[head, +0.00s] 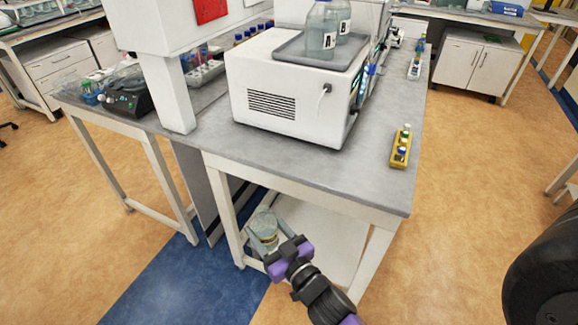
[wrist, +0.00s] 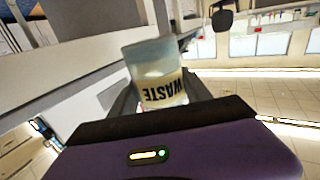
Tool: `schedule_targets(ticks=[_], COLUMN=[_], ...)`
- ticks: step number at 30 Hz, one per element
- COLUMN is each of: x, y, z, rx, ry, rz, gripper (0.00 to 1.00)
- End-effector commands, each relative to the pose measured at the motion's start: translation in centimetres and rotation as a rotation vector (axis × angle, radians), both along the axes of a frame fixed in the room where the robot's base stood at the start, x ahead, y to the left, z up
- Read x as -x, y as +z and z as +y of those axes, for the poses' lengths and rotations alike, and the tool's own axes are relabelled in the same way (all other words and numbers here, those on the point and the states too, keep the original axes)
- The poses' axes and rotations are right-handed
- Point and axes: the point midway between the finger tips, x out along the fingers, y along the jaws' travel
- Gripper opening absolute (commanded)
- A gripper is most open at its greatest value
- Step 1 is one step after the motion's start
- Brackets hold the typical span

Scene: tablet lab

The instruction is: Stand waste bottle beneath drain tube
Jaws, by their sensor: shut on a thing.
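The waste bottle (head: 264,229) is translucent grey-green, held low beside the near end of the bench, below the worktop. In the wrist view the waste bottle (wrist: 155,58) shows a cream label reading WASTE, upside down in the picture. My gripper (head: 266,236) is shut on it; the fingers of my gripper (wrist: 162,98) lie on both sides of its body. A short white tube (head: 325,89) sticks out of the side of the white instrument (head: 270,110) on the bench, with a thin line hanging down; it looks like the drain tube. The bottle is well below it.
The grey bench top (head: 370,180) is clear in front of the instrument. A yellow rack (head: 400,150) with small vials stands near its right edge. Bottles A and B stand in a grey tray (head: 290,48) on the instrument. A bench leg (head: 225,215) is close to the bottle.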

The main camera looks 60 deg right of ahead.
Motion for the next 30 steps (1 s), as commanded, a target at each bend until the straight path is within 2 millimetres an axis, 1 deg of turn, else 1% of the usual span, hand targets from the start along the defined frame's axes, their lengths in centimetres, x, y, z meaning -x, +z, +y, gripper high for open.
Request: schedule_targets(ticks=[1, 3, 6, 10, 12, 14, 16, 19, 23, 30], x=[1.5, 3.6, 6.5, 9.6, 10.7, 11.3, 11.4, 10.7, 8.8, 5.2], y=[1.0, 2.8, 5.1, 7.3, 8.1, 8.5, 9.0, 9.3, 9.4, 9.4], z=[-2.3, -5.1, -8.2, -10.7, -11.4, -11.8, -12.3, -13.4, -15.5, -19.8], rx=[0.003, 0.003, 0.002, -0.001, 0.000, -0.002, -0.001, 0.000, 0.000, -0.001], ry=[-0.070, -0.160, -0.271, -0.376, -0.410, -0.430, -0.441, -0.444, -0.442, -0.443], rz=[-0.004, -0.006, -0.010, -0.018, -0.022, -0.022, -0.025, -0.026, -0.027, -0.026], gripper=[0.15, 0.15, 0.15, 0.15, 0.15, 0.15, 0.15, 0.15, 0.15, 0.15])
